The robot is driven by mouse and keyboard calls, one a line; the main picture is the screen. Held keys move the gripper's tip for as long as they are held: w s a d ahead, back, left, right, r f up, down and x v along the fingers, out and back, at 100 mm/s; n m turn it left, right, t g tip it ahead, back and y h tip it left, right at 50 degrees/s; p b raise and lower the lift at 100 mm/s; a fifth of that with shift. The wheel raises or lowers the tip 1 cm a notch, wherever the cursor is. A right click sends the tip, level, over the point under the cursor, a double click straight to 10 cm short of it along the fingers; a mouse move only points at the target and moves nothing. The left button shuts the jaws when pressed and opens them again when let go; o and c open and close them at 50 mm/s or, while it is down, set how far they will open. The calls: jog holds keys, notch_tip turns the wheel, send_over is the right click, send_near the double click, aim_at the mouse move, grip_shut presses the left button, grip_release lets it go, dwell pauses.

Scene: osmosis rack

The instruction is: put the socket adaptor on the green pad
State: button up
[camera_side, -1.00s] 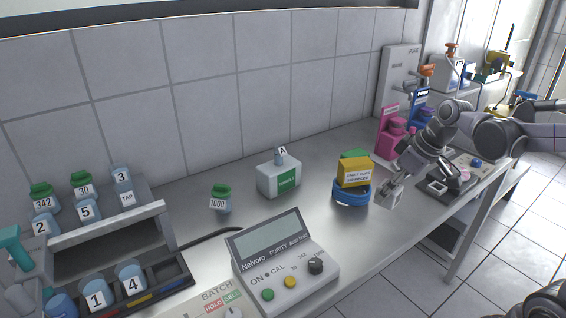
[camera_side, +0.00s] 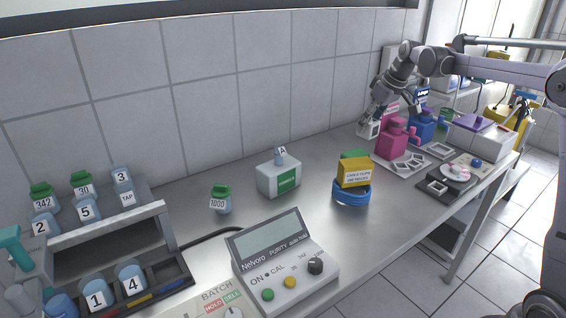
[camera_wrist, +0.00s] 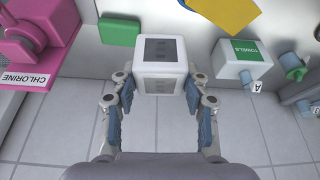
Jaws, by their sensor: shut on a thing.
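The socket adaptor, a white cube with dark socket faces (camera_wrist: 160,64), is between the fingers of my gripper (camera_wrist: 162,88). In the side view my gripper (camera_side: 371,119) is shut on the adaptor (camera_side: 369,130), near the tiled wall and left of the pink container. The adaptor appears raised above the bench. The green pad (camera_wrist: 119,30) is bare in the wrist view, up and left of the adaptor and apart from it in the picture. In the side view the pad (camera_side: 354,154) is mostly hidden behind the yellow box.
The yellow box (camera_side: 354,173) sits on a blue ring (camera_side: 351,192) in front of the pad. The pink chlorine container (camera_side: 391,138) stands to the right. The white towels box (camera_side: 279,178) stands to the left, with clear bench between it and the pad.

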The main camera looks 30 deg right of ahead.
jog(key=w+d+f+m, duration=0.1)
jog(key=w+d+f, duration=0.2)
jog(key=w+d, duration=0.6)
send_over(352, 151)
jog(key=s, duration=0.2)
notch_tip(352, 151, down, 10)
jog(key=shift+w+f, duration=0.1)
jog(key=shift+f, duration=0.05)
jog(key=shift+f, duration=0.15)
jog(key=o, duration=1.2)
